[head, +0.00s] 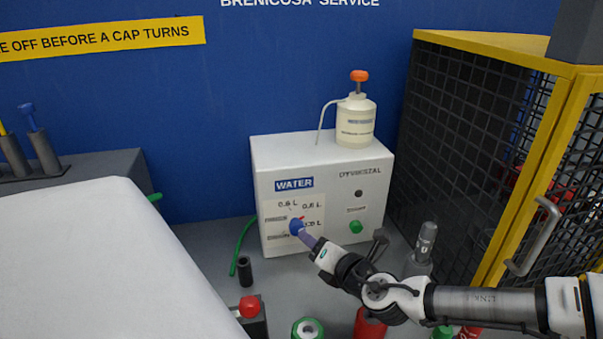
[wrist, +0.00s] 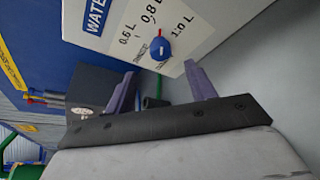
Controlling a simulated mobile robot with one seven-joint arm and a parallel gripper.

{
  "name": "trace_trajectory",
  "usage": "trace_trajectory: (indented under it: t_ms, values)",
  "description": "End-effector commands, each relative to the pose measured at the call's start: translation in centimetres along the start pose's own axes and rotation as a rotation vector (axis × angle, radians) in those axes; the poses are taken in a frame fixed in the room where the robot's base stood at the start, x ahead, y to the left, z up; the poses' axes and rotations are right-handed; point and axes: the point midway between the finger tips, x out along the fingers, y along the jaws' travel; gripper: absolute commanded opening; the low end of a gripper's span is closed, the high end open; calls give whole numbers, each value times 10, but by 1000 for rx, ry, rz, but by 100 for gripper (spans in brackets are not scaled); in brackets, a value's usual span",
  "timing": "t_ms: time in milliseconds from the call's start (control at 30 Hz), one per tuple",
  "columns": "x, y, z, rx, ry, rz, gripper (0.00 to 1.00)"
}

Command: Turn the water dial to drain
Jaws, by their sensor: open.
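The water dial is a blue knob (head: 296,227) on the front of a white box (head: 320,160) with a blue WATER label. In the wrist view the knob (wrist: 160,47) shows a short white line and sits among marks 0.6 L, 0.8 L and 1.0 L. Smaller labels beside it are too blurred to read, so I cannot tell which is drain. My gripper (head: 308,239) is just in front of the knob, at its lower right in the head view. In the wrist view my gripper (wrist: 160,72) is open, its purple fingers spread, with the knob ahead, between and beyond the tips.
A cream bottle (head: 356,122) with an orange top stands on the box. A green knob (head: 356,227) is on the box's right side. A yellow-framed mesh cage (head: 480,130) stands at right. A white surface (head: 90,260) fills the left. A red knob (head: 249,306) is below.

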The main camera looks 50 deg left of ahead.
Motion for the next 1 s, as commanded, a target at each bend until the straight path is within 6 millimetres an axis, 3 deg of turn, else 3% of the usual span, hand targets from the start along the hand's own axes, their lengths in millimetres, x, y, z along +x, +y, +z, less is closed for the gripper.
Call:
trace_trajectory:
  t_ms: [300,500,967,1000]
  values:
    - [52,2,1,0,1,2,55]
    - [77,2,1,-1,1,1,55]
    - [88,0,0,0,-1,0,55]
    - [88,0,0,0,-1,0,51]
